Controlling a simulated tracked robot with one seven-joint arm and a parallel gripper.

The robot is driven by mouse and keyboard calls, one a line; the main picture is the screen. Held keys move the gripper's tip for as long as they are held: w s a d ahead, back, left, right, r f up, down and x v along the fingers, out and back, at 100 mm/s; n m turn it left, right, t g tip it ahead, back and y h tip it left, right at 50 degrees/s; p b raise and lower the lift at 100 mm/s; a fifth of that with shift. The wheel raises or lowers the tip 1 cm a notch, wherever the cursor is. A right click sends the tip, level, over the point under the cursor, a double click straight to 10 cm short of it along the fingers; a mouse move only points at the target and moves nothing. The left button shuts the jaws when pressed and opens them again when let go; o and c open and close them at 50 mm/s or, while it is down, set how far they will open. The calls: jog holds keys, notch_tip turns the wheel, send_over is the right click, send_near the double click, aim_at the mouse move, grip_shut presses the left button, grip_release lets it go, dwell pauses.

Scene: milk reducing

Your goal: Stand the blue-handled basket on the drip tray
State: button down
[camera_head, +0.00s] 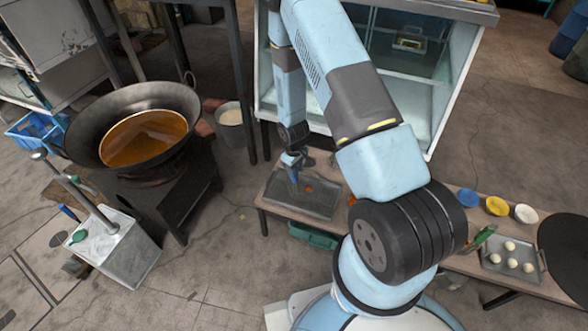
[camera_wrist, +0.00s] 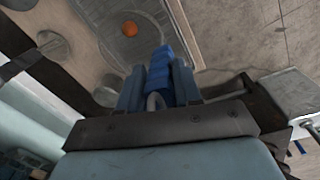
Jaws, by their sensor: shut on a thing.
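My gripper (camera_wrist: 158,82) is shut on the blue handle (camera_wrist: 160,66) of the basket, which shows between the two fingers in the wrist view. In the head view my gripper (camera_head: 292,160) hangs over the grey drip tray (camera_head: 322,209) on the low bench. The drip tray also shows at the top of the wrist view (camera_wrist: 164,48). An orange piece (camera_wrist: 130,28) lies within the tray's outline; it also shows in the head view (camera_head: 308,188). I cannot make out the basket's bowl clearly, or whether it touches the tray.
A black wok (camera_head: 85,120) of orange-brown oil stands on a stove at left. A grey bucket (camera_head: 232,118) stands behind. A glass cabinet (camera_head: 440,95) rises behind the bench. Small bowls (camera_head: 497,206) and a tray of white balls (camera_head: 512,257) occupy the bench's right side.

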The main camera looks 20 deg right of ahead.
jog(key=shift+f, duration=0.15)
jog(key=c, duration=0.7)
grip_release()
jog(key=r, duration=1.3)
jog(key=shift+s+a+r, duration=0.25)
jog(key=shift+a+r, duration=0.05)
